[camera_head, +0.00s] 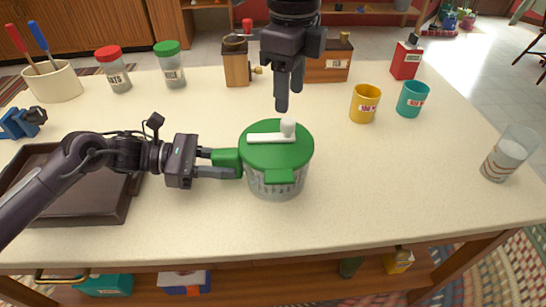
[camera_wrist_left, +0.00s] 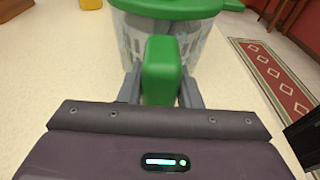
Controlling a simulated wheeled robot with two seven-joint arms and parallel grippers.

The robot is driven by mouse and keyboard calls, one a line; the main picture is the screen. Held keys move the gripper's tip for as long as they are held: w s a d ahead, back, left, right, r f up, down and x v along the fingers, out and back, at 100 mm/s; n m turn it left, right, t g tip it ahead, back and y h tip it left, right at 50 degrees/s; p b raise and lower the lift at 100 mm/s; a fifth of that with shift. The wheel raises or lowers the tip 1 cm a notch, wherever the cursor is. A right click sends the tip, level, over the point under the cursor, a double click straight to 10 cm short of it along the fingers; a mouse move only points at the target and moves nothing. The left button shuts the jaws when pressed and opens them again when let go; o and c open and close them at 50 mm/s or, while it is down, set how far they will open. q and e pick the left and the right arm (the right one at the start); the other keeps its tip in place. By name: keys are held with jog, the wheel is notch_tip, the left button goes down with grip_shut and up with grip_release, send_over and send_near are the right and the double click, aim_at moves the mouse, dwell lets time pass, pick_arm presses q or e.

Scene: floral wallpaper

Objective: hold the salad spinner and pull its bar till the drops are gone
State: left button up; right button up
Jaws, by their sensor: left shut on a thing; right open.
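The salad spinner (camera_head: 276,165) stands upright on the pale table, with a green lid and a clear bowl. On the lid lies a white bar (camera_head: 266,138) with a white knob (camera_head: 288,127) at its right end. My left gripper (camera_head: 228,164) is shut on the green handle at the spinner's left side. The left wrist view shows the green handle (camera_wrist_left: 161,70) between the two fingers. My right gripper (camera_head: 282,103) points down above and behind the lid, open and empty, apart from the knob. Drops inside the bowl are too small to make out.
A dark brown tray (camera_head: 75,205) lies at the left under my left arm. Yellow (camera_head: 365,103) and teal (camera_head: 412,99) cups and a glass (camera_head: 509,153) stand at the right. Jars (camera_head: 170,66) and wooden boxes (camera_head: 236,66) line the back. The table in front of the spinner is clear.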

aim_at(288, 120)
jog(key=shift+f, duration=3.2)
jog(key=shift+c, duration=0.2)
jog(key=c, duration=0.8)
